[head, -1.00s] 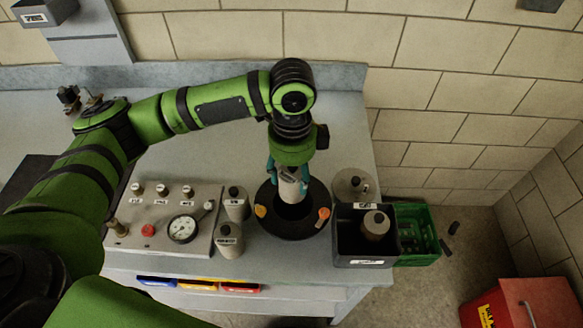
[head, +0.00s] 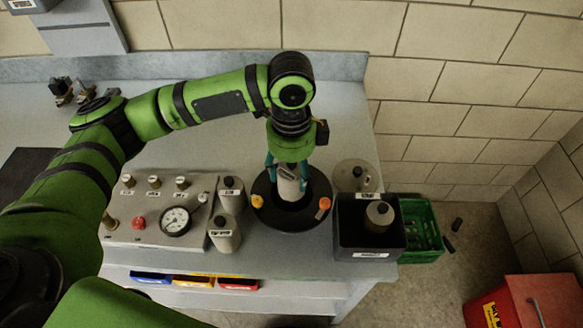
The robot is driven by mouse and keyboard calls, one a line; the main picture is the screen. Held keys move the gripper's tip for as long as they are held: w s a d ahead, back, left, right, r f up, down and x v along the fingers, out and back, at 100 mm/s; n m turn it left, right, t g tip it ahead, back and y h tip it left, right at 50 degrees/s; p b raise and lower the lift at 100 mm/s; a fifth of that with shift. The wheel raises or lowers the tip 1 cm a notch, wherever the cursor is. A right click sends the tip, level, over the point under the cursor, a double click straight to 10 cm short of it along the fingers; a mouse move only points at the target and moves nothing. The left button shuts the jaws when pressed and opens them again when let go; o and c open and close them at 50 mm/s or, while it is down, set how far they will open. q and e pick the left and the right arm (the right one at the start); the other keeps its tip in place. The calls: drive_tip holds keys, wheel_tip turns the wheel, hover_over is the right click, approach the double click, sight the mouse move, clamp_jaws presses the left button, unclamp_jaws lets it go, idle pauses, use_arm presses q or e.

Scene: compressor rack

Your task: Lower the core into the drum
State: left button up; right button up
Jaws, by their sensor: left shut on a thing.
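The core (head: 289,188) is a pale grey cylinder with a dark mark, held upright. My left gripper (head: 287,170) is shut on its upper part, with teal fingers on either side. The drum (head: 312,218) is a wide black round body on the bench with a dark opening in its middle. The core is over this opening, with its lower end at or just inside it; the exact depth cannot be told. An orange tab and a yellow tab sit on the drum's rim. My right gripper is not in view.
Grey capped canisters (head: 224,238) stand close left of the drum, beside a gauge panel (head: 150,228). Another canister (head: 355,173) and a dark bin (head: 372,245) holding a capped cylinder stand close right. A green crate (head: 428,243) and red box (head: 515,305) are farther right.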

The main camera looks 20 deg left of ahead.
use_arm(q)
drive_tip(key=shift+f, duration=0.15)
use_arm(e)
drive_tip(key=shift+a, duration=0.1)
use_arm(q)
drive_tip(key=shift+f, duration=0.35)
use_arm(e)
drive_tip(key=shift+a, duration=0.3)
use_arm(q)
drive_tip(key=shift+f, duration=0.2)
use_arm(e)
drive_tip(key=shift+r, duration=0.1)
use_arm(q)
drive_tip(key=shift+f, duration=1.2)
drive_tip(key=shift+f+b, duration=0.4)
drive_tip(key=shift+f, duration=1.4)
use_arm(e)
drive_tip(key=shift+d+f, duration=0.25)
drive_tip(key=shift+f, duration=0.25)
use_arm(q)
drive_tip(key=shift+f, duration=1)
drive_tip(key=shift+r, duration=0.1)
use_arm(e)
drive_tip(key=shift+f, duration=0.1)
